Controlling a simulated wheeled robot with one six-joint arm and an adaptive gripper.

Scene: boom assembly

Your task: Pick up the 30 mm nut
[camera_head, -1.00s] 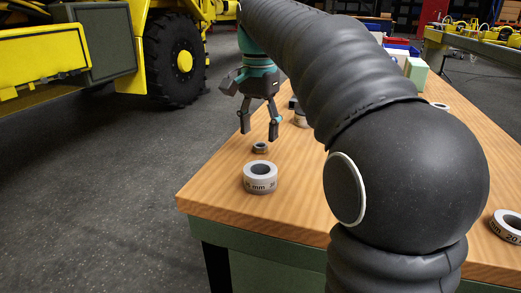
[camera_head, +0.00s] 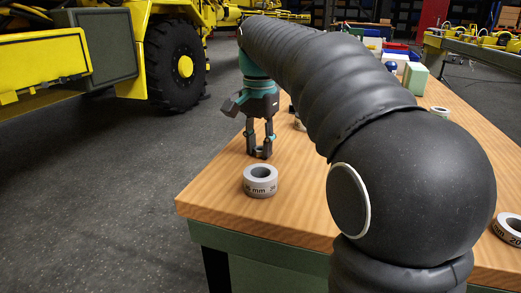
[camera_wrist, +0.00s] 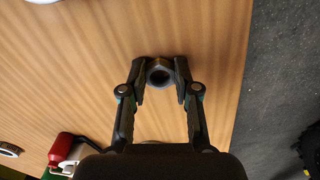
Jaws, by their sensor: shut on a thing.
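The nut (camera_wrist: 160,73) is a small dark metal ring with a hole in its middle. In the wrist view it sits between the two fingertips of my gripper (camera_wrist: 161,80), which touch it from both sides. In the head view my gripper (camera_head: 260,153) points down at the wooden table, its fingertips at table height, and is shut on the nut.
A pale labelled ring (camera_head: 260,181) stands close in front of my gripper on the wooden table (camera_head: 225,195). Another labelled ring (camera_head: 508,228) lies at the right edge. Boxes (camera_head: 414,77) stand at the far end. The table's left edge is close to my gripper.

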